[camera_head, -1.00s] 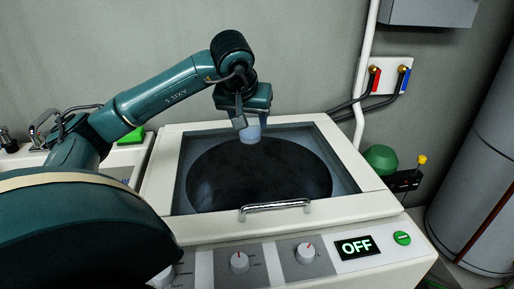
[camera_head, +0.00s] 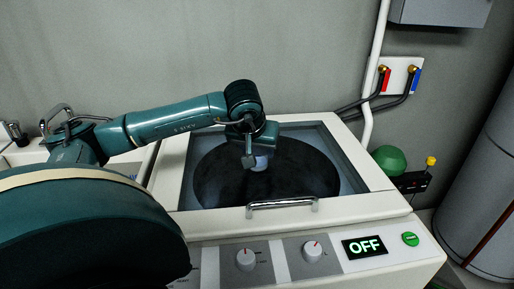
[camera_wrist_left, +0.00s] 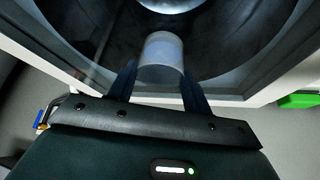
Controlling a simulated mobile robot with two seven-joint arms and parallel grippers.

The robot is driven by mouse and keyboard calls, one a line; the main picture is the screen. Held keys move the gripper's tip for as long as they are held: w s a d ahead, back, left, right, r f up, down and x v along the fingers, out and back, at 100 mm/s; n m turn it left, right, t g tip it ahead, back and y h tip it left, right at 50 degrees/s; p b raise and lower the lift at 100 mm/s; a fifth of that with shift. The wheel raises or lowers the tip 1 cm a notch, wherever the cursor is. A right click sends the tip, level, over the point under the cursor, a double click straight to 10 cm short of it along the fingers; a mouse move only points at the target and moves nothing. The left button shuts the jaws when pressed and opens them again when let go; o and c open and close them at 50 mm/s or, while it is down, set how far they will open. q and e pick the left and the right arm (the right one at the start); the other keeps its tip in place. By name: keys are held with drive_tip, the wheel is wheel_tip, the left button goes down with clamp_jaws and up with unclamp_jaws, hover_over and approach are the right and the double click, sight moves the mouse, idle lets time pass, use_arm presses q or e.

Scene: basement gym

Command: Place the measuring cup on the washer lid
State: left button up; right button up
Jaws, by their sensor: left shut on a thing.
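The measuring cup (camera_head: 260,163) is a small pale, translucent cup at the tip of my left gripper (camera_head: 258,158). The gripper points down and is shut on the cup, over the dark round glass of the washer lid (camera_head: 383,205). In the left wrist view the cup (camera_wrist_left: 162,57) sits between the two dark fingers (camera_wrist_left: 162,82), with the lid glass around it. Whether the cup touches the lid glass, I cannot tell. My right gripper is not in view.
The lid has a metal handle (camera_head: 282,203) at its front. The control panel has knobs, an OFF display (camera_head: 364,247) and a green button (camera_head: 410,239). A green round object (camera_head: 389,160) stands at the right. Hoses and a pipe (camera_head: 371,70) run behind.

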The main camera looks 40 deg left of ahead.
use_arm(q)
drive_tip(key=o, duration=1)
drive_tip(key=shift+o, duration=0.2)
drive_tip(key=shift+r+p, duration=0.2)
drive_tip(key=shift+p, duration=0.1)
drive_tip(key=v, duration=1.2)
